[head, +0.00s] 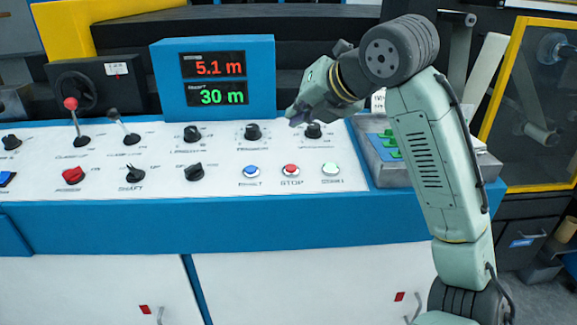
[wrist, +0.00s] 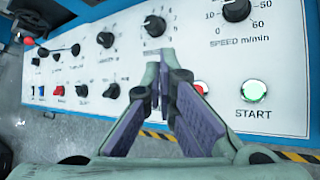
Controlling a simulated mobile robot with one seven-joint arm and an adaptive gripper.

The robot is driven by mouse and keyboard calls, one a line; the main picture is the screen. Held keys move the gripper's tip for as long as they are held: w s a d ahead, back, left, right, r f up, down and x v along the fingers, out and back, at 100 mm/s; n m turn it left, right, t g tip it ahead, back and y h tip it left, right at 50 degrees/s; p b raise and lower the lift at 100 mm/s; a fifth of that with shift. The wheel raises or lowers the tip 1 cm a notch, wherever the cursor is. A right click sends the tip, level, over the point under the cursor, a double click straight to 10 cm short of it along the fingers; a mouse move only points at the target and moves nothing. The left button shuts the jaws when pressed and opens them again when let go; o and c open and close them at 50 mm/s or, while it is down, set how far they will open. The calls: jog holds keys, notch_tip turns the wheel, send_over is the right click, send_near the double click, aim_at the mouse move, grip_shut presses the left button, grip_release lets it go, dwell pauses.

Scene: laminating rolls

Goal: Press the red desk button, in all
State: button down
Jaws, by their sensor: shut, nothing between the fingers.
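The red desk button (head: 290,170) sits on the white panel above the STOP label, between a blue button (head: 251,171) and a green-white button (head: 331,169). In the wrist view the red button (wrist: 201,86) shows just right of my fingers, which partly cover it. My gripper (head: 294,117) is shut and empty. In the head view it appears above the red button, near the upper row of knobs, with no visible contact. In the wrist view my gripper (wrist: 160,78) has its purple-padded fingers over the panel, and the blue button is hidden.
Black knobs (head: 253,131) stand in the upper row. A display box (head: 213,80) reads 5.1 m and 30 m. Levers (head: 74,120) and a red knob (head: 72,175) are at left. A grey box (head: 384,150) stands at right. The panel's front strip is bare.

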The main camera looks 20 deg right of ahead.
aim_at(295, 169)
jog(key=shift+f, duration=0.1)
jog(key=f+b, duration=0.2)
jog(key=w+f+b, duration=0.1)
jog(key=f+b, duration=0.1)
jog(key=f, duration=0.1)
jog(key=f+b, duration=0.2)
jog(key=f, duration=0.1)
jog(key=shift+w+d+f, duration=0.15)
jog(key=shift+w+f, duration=0.1)
jog(key=shift+f+b, duration=0.15)
jog(key=shift+b, duration=0.2)
dwell(0.9)
jog(key=shift+w+f, duration=0.1)
jog(key=shift+f, duration=0.2)
jog(key=shift+f+b, duration=0.35)
dwell(0.7)
jog(key=shift+r+p, duration=0.65)
jog(key=shift+r, duration=0.15)
jog(key=shift+r, duration=0.1)
